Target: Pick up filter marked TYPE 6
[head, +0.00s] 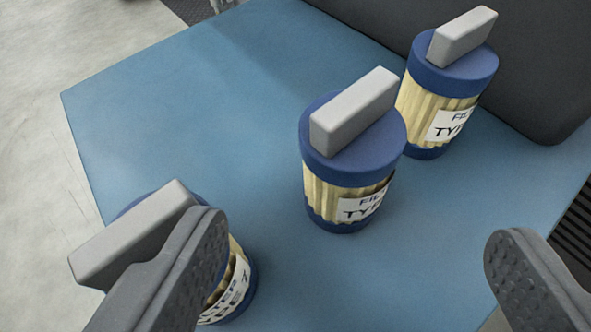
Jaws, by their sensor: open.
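Three alike filters stand upright on a blue surface (265,255), each with a pleated cream body, blue end caps, a grey block handle on top and a white label. One filter (352,160) is in the middle, another filter (450,82) is at the back right, and a third filter (240,285) is at the lower left. The labels read in part "FIL" and "TYP"; no number can be read on any of them. My gripper (358,238) is open and empty, its fingers wide apart. Its left finger hides part of the lower-left filter; the middle filter appears between and beyond the fingers.
A dark grey panel (545,70) rises behind the back-right filter. The blue surface is clear at the upper left and between the fingers. Pale floor (50,190) lies beyond its left edge. A dark ribbed part (575,235) shows at the right edge.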

